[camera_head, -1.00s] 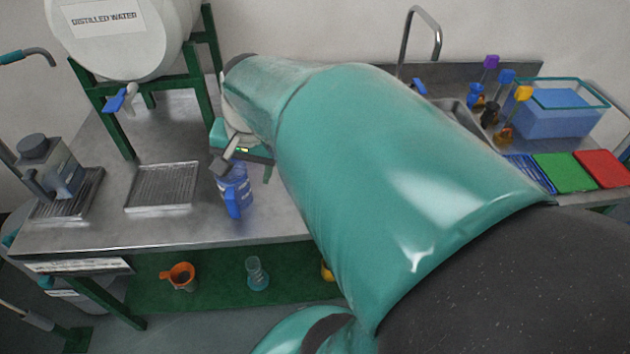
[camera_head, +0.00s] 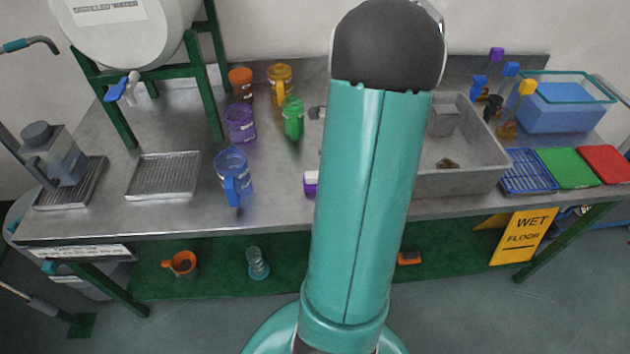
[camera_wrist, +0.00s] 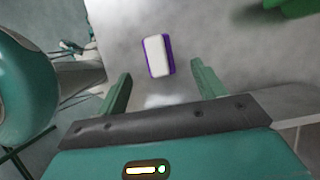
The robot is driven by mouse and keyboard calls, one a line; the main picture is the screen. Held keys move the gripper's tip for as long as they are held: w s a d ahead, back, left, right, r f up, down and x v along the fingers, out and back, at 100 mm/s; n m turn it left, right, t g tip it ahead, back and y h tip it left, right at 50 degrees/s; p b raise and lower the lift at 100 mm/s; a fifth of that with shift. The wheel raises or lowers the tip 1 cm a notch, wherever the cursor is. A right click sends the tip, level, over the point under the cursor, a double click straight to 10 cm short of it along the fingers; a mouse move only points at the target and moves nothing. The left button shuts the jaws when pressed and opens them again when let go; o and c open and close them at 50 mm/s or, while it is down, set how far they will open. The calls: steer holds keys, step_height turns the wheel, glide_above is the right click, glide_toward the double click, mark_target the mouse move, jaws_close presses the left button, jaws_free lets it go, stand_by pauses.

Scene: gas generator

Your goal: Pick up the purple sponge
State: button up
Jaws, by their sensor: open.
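The purple sponge (camera_wrist: 158,56) has a white top and purple sides. In the wrist view it lies on the metal counter, beyond my fingertips and roughly between their lines. In the head view the sponge (camera_head: 310,184) shows only partly, near the counter's front edge, with my arm hiding its right side. My gripper (camera_wrist: 160,82) is open and empty, its two green fingers spread apart and not touching the sponge. In the head view my gripper is hidden behind my arm.
A blue mug (camera_head: 233,176), purple mug (camera_head: 241,122) and green mug (camera_head: 292,118) stand left of my arm. A grey sink (camera_head: 462,188) lies to the right, with a blue rack (camera_head: 526,170) beside it. Counter between the blue mug and sponge is clear.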

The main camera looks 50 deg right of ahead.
mark_target(317, 174)
steer(key=x, duration=0.8)
steer(key=shift+w+a+f, duration=0.1)
steer(key=shift+a+f, duration=0.05)
steer(key=shift+a, duration=0.15)
steer(key=c, duration=1.1)
